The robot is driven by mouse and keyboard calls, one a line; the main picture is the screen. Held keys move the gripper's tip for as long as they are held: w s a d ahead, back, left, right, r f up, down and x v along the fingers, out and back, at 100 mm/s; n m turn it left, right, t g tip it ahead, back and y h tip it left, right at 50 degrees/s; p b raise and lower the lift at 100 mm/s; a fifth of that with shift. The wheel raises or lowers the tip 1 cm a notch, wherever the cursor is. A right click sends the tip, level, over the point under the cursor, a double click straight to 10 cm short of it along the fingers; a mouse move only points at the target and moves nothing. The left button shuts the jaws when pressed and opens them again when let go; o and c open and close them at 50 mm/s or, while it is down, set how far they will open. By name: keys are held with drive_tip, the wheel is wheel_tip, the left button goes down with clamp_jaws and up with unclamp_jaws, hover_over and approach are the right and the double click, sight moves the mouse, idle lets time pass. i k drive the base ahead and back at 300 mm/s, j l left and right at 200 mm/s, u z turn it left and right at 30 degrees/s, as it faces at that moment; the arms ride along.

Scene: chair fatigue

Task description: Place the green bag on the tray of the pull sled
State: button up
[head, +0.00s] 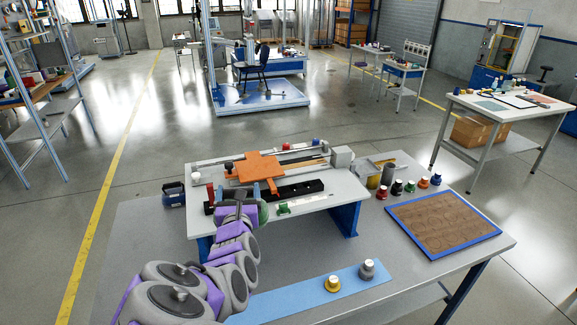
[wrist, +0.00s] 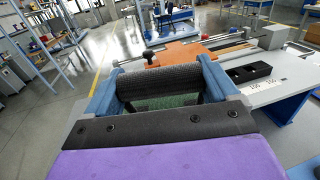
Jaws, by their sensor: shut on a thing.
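My gripper (head: 240,196) is at the front edge of the raised white bench, just in front of the orange tray of the pull sled (head: 255,168). In the wrist view, its two blue fingers (wrist: 160,82) are closed on the green bag (wrist: 168,101), which has a dark grey rolled top. Most of the bag is hidden by my gripper; a green patch (head: 262,212) shows beside it in the head view. The orange tray (wrist: 182,53) lies just beyond the bag in the wrist view. No bag is seen on the tray.
A black bar (head: 296,189) and a white strip with a green knob lie on the bench in front of the tray. A red-topped post (head: 210,194) stands at left. Several coloured weights (head: 396,187) and a blue-framed board (head: 443,215) are on the right. A blue mat (head: 300,298) lies in front.

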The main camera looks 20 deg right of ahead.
sight(258, 167)
drive_tip(key=i+l+z, duration=0.1)
drive_tip(key=z, duration=0.25)
drive_tip(key=i+z, duration=0.35)
drive_tip(key=i, duration=0.15)
